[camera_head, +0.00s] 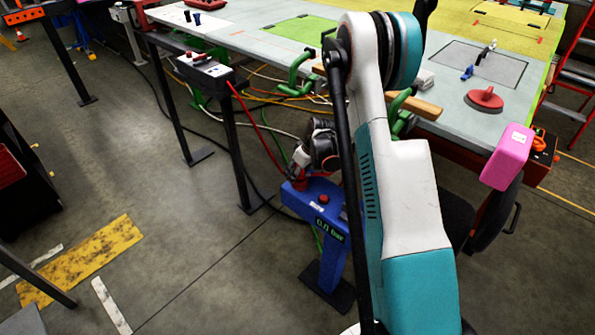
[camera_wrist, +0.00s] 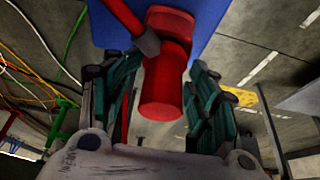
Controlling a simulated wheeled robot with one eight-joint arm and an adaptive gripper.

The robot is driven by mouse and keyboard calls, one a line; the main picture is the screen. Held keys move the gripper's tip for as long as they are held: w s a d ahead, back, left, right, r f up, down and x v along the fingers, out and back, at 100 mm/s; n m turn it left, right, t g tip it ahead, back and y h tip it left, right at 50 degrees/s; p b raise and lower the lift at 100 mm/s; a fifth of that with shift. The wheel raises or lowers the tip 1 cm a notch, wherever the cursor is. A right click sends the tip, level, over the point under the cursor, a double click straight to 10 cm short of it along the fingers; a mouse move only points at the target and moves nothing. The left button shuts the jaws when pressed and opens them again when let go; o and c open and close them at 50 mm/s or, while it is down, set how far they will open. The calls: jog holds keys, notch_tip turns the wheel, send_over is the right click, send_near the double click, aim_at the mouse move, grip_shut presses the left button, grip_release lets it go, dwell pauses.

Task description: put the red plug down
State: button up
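The red plug (camera_wrist: 165,85) is a stubby red cylinder between my gripper's fingers in the wrist view, its far end against the blue surface behind it. In the head view a small red part (camera_head: 300,182) shows at the top of the blue pedestal (camera_head: 336,262), just below my gripper (camera_head: 308,166); the arm partly hides this spot. In the wrist view, my gripper (camera_wrist: 167,70) has its two dark green fingers apart, one on each side of the plug, with narrow gaps that suggest no firm grip. Whether a fingertip touches the plug is hard to see.
The pedestal has a red button (camera_head: 324,199) and a display reading 0.0 bar. A large grey worktable (camera_head: 260,38) stands behind, with green clamps (camera_head: 296,76) along its edge. Red and other cables hang and lie on the floor below it. Floor at left is mostly free.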

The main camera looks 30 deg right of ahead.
jog(key=shift+r+p, duration=0.35)
jog(key=shift+r, duration=0.2)
jog(key=p+v, duration=0.2)
jog(key=v, duration=0.5)
jog(key=shift+r+p, duration=0.3)
jog(key=shift+p, duration=0.1)
jog(key=shift+r, duration=0.1)
